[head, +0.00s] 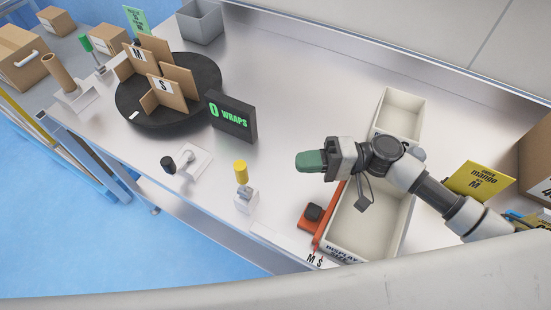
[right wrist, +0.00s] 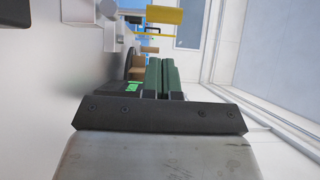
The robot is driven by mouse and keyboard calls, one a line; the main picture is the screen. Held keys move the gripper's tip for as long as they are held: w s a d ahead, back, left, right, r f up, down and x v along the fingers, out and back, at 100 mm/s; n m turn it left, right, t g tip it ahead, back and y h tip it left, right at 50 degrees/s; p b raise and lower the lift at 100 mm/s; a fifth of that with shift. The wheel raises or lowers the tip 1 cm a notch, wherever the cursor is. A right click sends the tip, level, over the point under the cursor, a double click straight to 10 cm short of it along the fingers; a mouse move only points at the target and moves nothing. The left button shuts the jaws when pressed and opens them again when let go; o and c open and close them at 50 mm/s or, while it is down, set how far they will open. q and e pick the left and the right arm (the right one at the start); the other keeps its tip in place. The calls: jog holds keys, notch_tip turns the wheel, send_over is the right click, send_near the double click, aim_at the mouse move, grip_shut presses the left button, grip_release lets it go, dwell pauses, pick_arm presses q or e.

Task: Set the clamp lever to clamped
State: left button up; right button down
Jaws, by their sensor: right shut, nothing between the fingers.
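My right gripper (head: 303,160) is at the right of centre in the head view, over the table. Its green fingers are closed together with nothing between them; they also show in the right wrist view (right wrist: 162,76). A small lever with a black knob (head: 168,163) stands on a white plate (head: 195,165) left of the gripper, well apart from it. A green-handled lever (head: 86,44) stands at the far left. No label shows which of these is the clamp lever, and I cannot tell its setting. My left gripper is out of view.
A yellow-topped white block (head: 241,171) stands left of the gripper. A black sign reading "0 WRAPS" (head: 232,117) and a dark turntable (head: 133,113) with cardboard dividers lie behind.

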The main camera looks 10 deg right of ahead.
aim_at(243, 179)
jog(key=a+p, duration=0.4)
jog(key=a, duration=0.5)
jog(key=shift+w+a, duration=0.25)
